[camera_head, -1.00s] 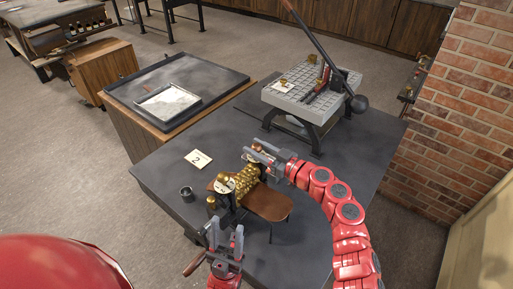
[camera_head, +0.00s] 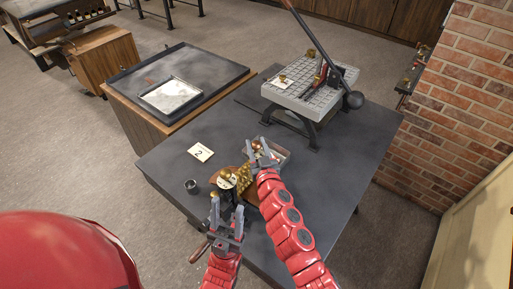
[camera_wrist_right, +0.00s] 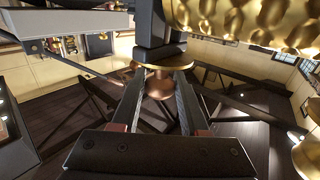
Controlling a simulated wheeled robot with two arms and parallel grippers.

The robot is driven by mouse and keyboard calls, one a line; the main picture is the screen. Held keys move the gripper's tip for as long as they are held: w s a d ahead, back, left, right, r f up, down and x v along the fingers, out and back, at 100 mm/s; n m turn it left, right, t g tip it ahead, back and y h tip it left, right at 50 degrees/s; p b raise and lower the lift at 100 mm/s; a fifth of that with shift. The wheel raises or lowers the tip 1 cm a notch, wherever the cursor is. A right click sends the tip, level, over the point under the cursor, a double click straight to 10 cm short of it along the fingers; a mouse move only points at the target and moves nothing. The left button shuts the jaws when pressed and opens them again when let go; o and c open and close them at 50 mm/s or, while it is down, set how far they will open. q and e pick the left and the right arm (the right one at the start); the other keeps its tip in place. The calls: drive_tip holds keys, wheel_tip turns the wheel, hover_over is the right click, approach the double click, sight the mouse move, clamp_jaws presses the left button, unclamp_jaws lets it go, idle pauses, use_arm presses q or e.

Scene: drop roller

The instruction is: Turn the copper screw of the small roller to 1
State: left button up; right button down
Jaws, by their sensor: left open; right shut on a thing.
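The small roller (camera_head: 243,175), brassy with a dimpled surface, stands on the dark table between my grippers. It also fills the top right of the right wrist view (camera_wrist_right: 250,18). My right gripper (camera_head: 263,150) is at the roller's far end. In the right wrist view its fingers (camera_wrist_right: 157,85) are closed around the copper screw (camera_wrist_right: 157,70), a flanged piece under a dark block. No dial reading for the screw is legible. My left gripper (camera_head: 227,212) is open and empty, upright in front of the roller's near end.
A card marked 2 (camera_head: 200,151) and a small dark cup (camera_head: 190,185) lie left of the roller. A grey tray (camera_head: 283,155) sits just behind my right gripper. A grey gridded stand (camera_head: 310,88) with a long lever is farther back.

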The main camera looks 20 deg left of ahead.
drive_tip(key=shift+f+m+t+h+b, duration=0.25)
drive_tip(key=shift+m+t+h+b, duration=0.7)
drive_tip(key=shift+b, duration=1.75)
drive_tip(key=shift+r+m+h+b, duration=0.35)
drive_tip(key=shift+h+b, duration=0.45)
drive_tip(key=shift+h, duration=0.15)
drive_tip(key=shift+r, duration=0.2)
drive_tip(key=c, duration=0.6)
unclamp_jaws()
drive_tip(key=shift+c, duration=0.2)
drive_tip(key=shift+o, duration=1)
drive_tip(key=shift+w+f, duration=0.1)
drive_tip(key=shift+f, duration=0.05)
drive_tip(key=shift+f+b, duration=0.1)
drive_tip(key=shift+b, duration=0.2)
